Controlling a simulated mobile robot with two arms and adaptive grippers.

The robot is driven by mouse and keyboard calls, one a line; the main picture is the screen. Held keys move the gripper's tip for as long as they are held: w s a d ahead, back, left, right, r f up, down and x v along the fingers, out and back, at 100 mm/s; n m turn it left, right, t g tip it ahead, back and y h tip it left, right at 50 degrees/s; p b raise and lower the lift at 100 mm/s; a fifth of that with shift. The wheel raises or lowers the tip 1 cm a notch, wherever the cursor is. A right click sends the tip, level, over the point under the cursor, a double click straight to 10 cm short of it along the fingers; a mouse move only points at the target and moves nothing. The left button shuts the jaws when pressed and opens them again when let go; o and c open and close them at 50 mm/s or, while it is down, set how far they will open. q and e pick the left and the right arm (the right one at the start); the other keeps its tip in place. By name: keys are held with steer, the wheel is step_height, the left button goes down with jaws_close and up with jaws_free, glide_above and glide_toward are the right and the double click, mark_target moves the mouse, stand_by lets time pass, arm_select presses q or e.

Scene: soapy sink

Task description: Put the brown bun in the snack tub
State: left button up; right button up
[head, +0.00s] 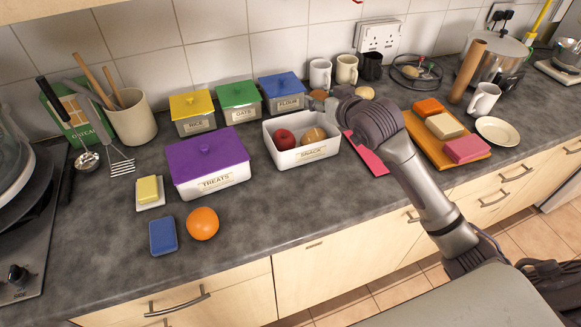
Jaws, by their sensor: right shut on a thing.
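The white snack tub (280,158) stands open on the counter with its SNACK label facing me. A red apple (284,139) and a round tan item (314,137) are inside it. My right gripper (326,100) is behind the tub's back right corner, with its arm reaching in from the lower right. It is shut on a small brown rounded thing (318,94), which looks like the brown bun. My fingers and wrist hide part of it. Another tan rounded item (364,92) lies behind my wrist. My left gripper is not in view.
The purple-lidded treats tub (210,178) stands left of the snack tub. Rice (194,113), oats (239,101) and flour (282,93) tubs stand behind. A pink board (374,161) lies right, partly under my arm. An orange (202,223) sits in front.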

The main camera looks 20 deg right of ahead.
mark_target(282, 130)
steer(key=shift+w, duration=0.3)
steer(key=w+a+f, duration=0.2)
steer(key=w+a+f+p, duration=0.1)
steer(key=w+f, duration=0.1)
steer(key=w+a+f+p, duration=0.1)
steer(key=w+a+f, duration=0.1)
steer(key=w, duration=0.1)
steer(key=shift+a, duration=0.35)
steer(key=shift+w+a+f, duration=0.25)
steer(key=shift+a+f, duration=0.15)
steer(key=shift+a, duration=0.1)
steer(key=shift+w+a+f, duration=0.25)
steer(key=shift+a+f, duration=0.1)
steer(key=shift+a, duration=0.15)
step_height(282, 130, down, 3)
steer(key=shift+f+p, duration=0.2)
steer(key=shift+p, duration=0.55)
steer(key=shift+f, duration=0.6)
steer(key=o, duration=1.1)
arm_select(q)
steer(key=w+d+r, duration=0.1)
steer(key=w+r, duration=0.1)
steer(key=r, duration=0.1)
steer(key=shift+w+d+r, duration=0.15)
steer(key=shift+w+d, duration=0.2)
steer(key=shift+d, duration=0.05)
arm_select(e)
steer(key=shift+o, duration=0.2)
steer(key=shift+r, duration=0.1)
